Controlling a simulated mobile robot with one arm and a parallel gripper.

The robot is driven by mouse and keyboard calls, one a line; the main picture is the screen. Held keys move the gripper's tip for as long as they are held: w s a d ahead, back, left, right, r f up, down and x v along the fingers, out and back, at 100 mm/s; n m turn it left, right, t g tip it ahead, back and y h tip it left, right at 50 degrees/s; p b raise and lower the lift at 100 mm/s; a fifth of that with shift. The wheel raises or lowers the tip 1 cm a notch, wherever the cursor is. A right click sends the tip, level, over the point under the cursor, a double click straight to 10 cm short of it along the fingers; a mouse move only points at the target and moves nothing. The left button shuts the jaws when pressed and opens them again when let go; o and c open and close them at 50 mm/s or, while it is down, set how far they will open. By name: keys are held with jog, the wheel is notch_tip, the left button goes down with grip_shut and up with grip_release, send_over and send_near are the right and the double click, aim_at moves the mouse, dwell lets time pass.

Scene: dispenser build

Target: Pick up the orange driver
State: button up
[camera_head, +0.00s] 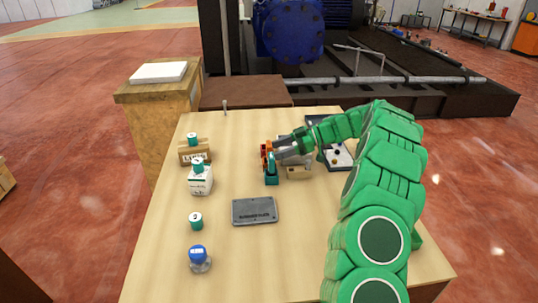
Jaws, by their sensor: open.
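The orange driver (265,150) is on the wooden table, just left of my gripper's end, above a teal piece. My gripper (279,155) is open, with its grey fingers reaching left right at the orange driver. It partly hides the driver. I cannot tell whether the fingers touch it or stand around it.
A teal piece (271,179) and a beige block (298,173) are close to my gripper. A dark tray (344,166) lies behind my arm. A grey plate (254,211) lies in front. Boxes, teal-topped items and a blue-capped jar (199,260) line the left. Clear table lies between.

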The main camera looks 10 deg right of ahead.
jog(key=x, duration=0.4)
jog(key=shift+a+f, duration=0.1)
jog(key=shift+a, duration=0.05)
jog(key=c, duration=0.8)
